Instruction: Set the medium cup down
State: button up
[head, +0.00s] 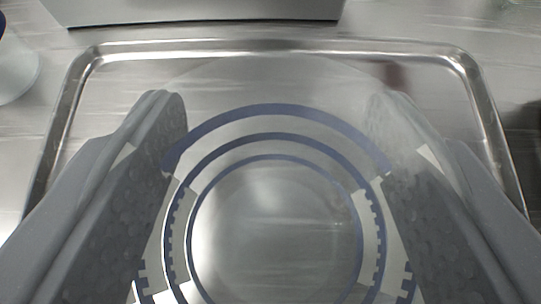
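A clear cup (276,137) with blue rings and blue graduation marks fills the lower middle of the head view. I look down into it, and its bottom shows bare metal through it with no contents visible. My gripper (277,100) has one grey textured finger on each side of the cup, and both fingers press against its walls. The cup is over a shallow metal tray (270,45). I cannot tell whether its base touches the tray.
The tray has a raised rim on a steel counter (430,20). A grey metal box (195,10) stands behind the tray. Part of a whitish container (15,65) with a blue rim is at the left edge. A dark object is at the right edge. The tray's back strip is clear.

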jog(key=o, duration=1)
jog(key=shift+r, duration=0.1)
